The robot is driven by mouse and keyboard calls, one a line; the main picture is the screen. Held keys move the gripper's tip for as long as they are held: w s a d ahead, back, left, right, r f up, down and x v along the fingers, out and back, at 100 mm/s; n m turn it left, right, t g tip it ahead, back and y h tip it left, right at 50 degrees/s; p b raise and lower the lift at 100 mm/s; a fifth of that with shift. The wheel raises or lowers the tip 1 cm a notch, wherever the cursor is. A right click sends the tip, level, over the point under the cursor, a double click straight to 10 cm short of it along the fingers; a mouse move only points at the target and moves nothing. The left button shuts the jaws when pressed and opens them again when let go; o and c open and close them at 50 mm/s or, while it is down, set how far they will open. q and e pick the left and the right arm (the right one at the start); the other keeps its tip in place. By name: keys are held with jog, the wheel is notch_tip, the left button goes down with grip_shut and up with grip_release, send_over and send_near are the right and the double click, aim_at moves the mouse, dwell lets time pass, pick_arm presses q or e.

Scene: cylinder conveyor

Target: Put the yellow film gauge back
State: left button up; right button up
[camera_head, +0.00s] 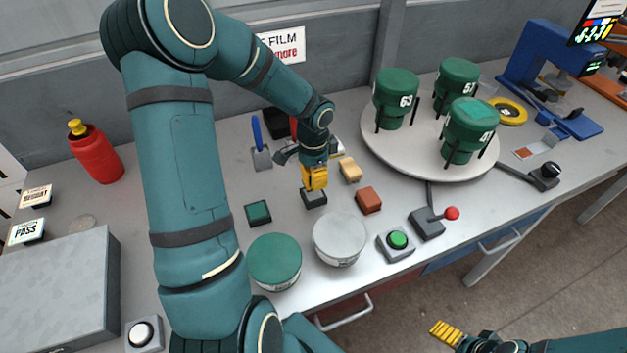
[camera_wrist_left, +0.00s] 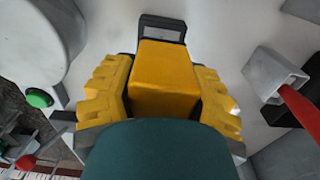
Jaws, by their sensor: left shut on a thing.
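The yellow film gauge (camera_wrist_left: 165,75) is a smooth yellow block between the ridged yellow fingers of my left gripper (camera_wrist_left: 165,98) in the left wrist view. The gripper is shut on it. In the head view my left gripper (camera_head: 314,178) points down over a small dark holder (camera_head: 314,198), and its fingers largely hide the gauge. The holder's dark frame also shows beyond the gauge in the left wrist view (camera_wrist_left: 162,22). I cannot tell whether gauge and holder touch. My right gripper (camera_head: 447,332) is at the lower right, off the table; its opening is unclear.
Close by are a tan block (camera_head: 350,170), a red-brown block (camera_head: 368,200) and a green block (camera_head: 258,213). Two round tins, green (camera_head: 274,258) and pale (camera_head: 339,238), stand in front. A green button (camera_head: 397,240), red-knobbed lever (camera_head: 451,213) and turntable (camera_head: 405,160) are to the right.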

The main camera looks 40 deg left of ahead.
pick_arm(q)
notch_tip(320, 180, up, 5)
jog(key=shift+p, duration=0.4)
jog(key=shift+r, duration=0.35)
jog(key=shift+r+b, duration=0.25)
jog(key=shift+b, duration=0.15)
notch_tip(320, 180, down, 10)
jog(key=shift+r+b, duration=0.15)
jog(key=shift+b, duration=0.95)
